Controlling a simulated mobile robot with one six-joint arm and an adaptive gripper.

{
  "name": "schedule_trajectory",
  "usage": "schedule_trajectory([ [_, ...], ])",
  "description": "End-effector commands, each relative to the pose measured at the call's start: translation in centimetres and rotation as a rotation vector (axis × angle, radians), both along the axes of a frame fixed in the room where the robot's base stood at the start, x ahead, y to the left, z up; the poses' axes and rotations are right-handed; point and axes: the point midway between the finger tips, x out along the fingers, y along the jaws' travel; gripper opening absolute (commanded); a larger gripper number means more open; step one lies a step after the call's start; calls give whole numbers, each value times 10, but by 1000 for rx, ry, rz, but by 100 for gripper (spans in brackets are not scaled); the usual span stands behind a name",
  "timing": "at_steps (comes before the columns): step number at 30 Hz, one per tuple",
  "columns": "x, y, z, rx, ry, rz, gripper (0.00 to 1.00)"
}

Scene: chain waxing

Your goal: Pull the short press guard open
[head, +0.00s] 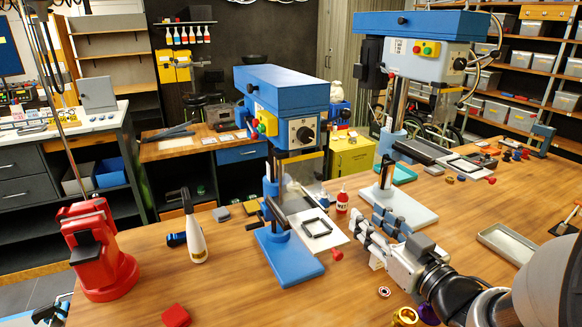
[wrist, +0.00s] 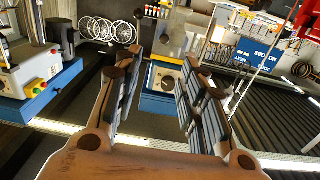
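The short drill press (head: 280,92) has a blue head with a round dial and red and green buttons, on a blue base (head: 290,252) mid-table. A see-through, yellowish panel below its head (head: 304,168) may be its guard; its edges are hard to make out. My gripper (head: 372,220) is to the right of this press, over the table, apart from it. In the wrist view, my gripper (wrist: 166,72) has its fingers wide apart with nothing held. A blue-and-white housing with a dial (wrist: 168,84) shows beyond and between them.
A taller drill press (head: 425,50) stands to the right, behind my gripper. A red bottle (head: 342,202) and a dark square frame (head: 317,228) are near the short press. A white bottle (head: 194,235) and red device (head: 97,250) stand left. The front middle of the table is mostly clear.

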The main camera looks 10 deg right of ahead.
Motion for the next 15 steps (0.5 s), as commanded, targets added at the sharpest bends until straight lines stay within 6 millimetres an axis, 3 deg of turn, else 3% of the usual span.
schedule_trajectory([
  [5, 9, 9, 3, -17, -13, 30, 38],
  [15, 75, 29, 0, -18, -15, 31, 38],
])
